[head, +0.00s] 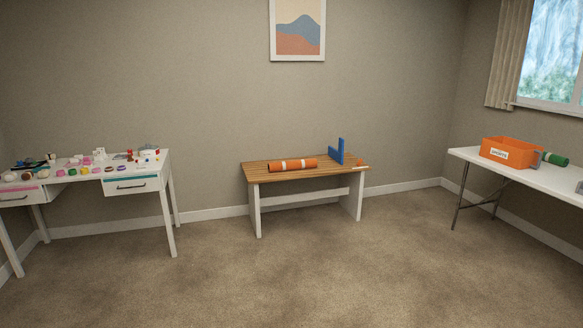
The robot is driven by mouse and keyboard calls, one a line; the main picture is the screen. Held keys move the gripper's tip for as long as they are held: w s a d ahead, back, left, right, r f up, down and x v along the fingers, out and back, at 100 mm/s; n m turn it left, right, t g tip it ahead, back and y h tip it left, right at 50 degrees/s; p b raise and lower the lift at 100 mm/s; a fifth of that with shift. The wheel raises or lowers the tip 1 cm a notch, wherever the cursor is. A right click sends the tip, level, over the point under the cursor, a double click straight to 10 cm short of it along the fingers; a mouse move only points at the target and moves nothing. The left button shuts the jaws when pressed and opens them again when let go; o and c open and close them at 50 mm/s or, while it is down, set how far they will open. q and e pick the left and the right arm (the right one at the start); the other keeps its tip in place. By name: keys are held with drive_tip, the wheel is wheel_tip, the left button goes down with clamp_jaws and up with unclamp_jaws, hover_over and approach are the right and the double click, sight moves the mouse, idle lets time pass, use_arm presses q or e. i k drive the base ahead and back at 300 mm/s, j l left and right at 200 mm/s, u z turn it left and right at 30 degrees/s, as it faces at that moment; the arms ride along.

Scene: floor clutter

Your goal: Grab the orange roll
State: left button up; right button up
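The orange roll (292,165) lies on its side on the wooden top of a bench (265,176) against the back wall. It has pale bands around it and lies roughly left to right. Neither of my grippers shows in the head view, so nothing is seen holding the roll.
A blue upright object (340,151) stands on the bench right of the roll. A white desk (130,186) with many small items is at left. A white table (530,175) at right bears an orange bin (510,152) and a green roll (556,159). The carpet (310,280) is clear.

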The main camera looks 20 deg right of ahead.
sight(282, 166)
drive_tip(key=i+z, duration=0.1)
drive_tip(key=z, duration=0.45)
drive_tip(key=i, duration=4.35)
